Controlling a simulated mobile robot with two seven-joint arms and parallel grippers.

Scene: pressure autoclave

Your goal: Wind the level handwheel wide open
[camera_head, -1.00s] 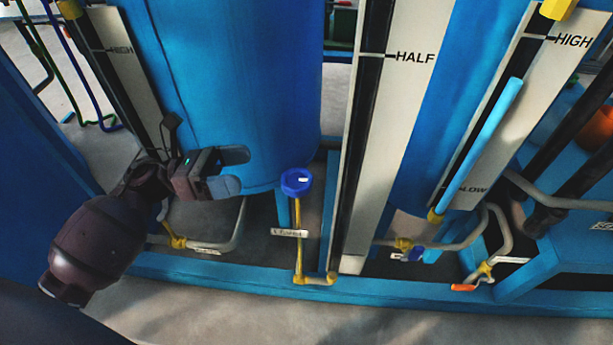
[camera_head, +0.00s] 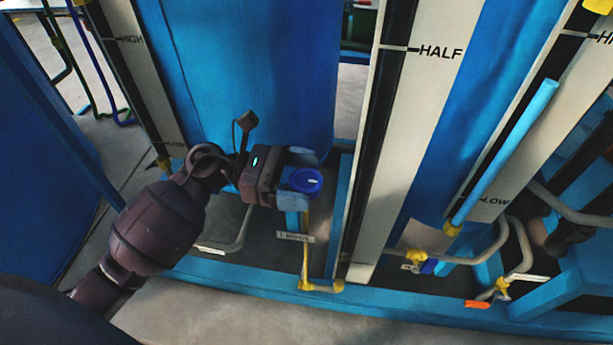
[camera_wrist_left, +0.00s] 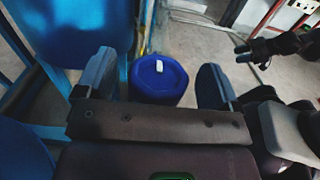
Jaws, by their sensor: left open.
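A blue round handwheel (camera_head: 308,181) with a white mark on top sits on a yellow stem. A small label (camera_head: 294,237) is on the stem; I cannot read it surely. My left gripper (camera_head: 301,169) is open at the handwheel, its fingers reaching the wheel's left side in the head view. In the left wrist view, the handwheel (camera_wrist_left: 159,79) lies between and ahead of the two spread fingers of the gripper (camera_wrist_left: 155,78), with gaps on both sides. I see no grip on it. My right gripper does not show in the head view.
A blue tank (camera_head: 240,80) stands behind the handwheel. A gauge board marked HALF (camera_head: 418,100) rises just right of it. Grey pipes with yellow fittings (camera_head: 416,256) run farther right. A blue base rail (camera_head: 400,305) crosses in front. A dark jointed shape (camera_wrist_left: 275,46) shows at upper right in the wrist view.

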